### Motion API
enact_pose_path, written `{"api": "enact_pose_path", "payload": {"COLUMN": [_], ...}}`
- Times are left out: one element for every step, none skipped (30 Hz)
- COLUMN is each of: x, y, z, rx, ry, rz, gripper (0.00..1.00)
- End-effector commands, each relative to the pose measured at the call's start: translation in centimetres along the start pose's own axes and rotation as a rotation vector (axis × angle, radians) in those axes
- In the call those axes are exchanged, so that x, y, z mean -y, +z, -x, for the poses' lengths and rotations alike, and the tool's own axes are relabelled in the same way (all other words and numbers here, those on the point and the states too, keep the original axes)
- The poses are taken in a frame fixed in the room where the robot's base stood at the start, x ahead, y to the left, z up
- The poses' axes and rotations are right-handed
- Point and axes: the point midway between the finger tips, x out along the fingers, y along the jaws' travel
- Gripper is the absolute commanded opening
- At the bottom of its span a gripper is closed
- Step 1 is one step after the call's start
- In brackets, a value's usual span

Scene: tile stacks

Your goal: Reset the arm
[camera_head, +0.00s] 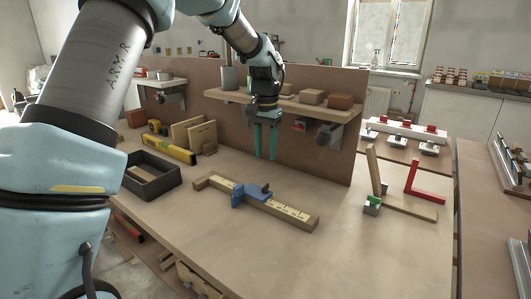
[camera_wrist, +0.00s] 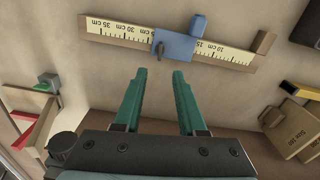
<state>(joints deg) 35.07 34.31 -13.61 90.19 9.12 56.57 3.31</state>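My gripper (camera_head: 265,155) hangs fingers-down above the workbench, in front of the wall shelf. Its two teal fingers (camera_wrist: 158,72) are apart with nothing between them in the wrist view. My arm reaches from the left of the head view over to the middle. On the bench in front of the gripper lies a wooden measuring rule (camera_head: 291,211) with a blue slider (camera_head: 250,195). The rule also shows in the wrist view (camera_wrist: 120,31), beyond the fingertips and not touched by them, with its blue slider (camera_wrist: 174,46).
A black open box (camera_head: 150,190) and a yellow level (camera_head: 170,149) are at the bench's left. A shelf (camera_head: 225,95) with blocks (camera_head: 312,97) is close behind the gripper. A red square (camera_head: 412,182) and a green-and-grey piece (camera_head: 372,205) are at right. The front of the bench is clear.

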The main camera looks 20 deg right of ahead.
Motion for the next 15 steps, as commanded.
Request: {"api": "enact_pose_path", "payload": {"x": [0.0, 0.0, 0.0, 0.0, 0.0, 0.0, 0.1, 0.3, 0.8, 1.3, 2.1, 3.3, 4.3, 5.4, 7.0], "y": [0.0, 0.0, 0.0, 0.0, 0.0, 0.0, 0.1, 0.3, 0.7, 1.2, 2.0, 3.3, 4.5, 5.9, 8.2], "z": [0.0, 0.0, 0.0, 0.0, 0.0, 0.0, 0.0, 0.0, 0.0, 0.1, 0.1, 0.1, 0.1, 0.2, 0.1], "rx": [0.0, 0.0, 0.0, 0.0, 0.0, 0.0, 0.0, 0.0, -0.002, -0.004, -0.006, -0.01, -0.013, -0.018, -0.024], "ry": [0.0, 0.0, 0.0, 0.0, 0.0, 0.0, -0.001, -0.001, -0.003, -0.005, -0.007, -0.01, -0.013, -0.016, -0.019], "rz": [0.0, 0.0, 0.0, 0.0, 0.0, 0.0, 0.002, 0.007, 0.018, 0.031, 0.05, 0.08, 0.11, 0.143, 0.195], "gripper": [0.4, 0.4, 0.4, 0.4, 0.4, 0.4, 0.4, 0.4, 0.4, 0.4, 0.4, 0.4, 0.4, 0.4, 0.4]}}
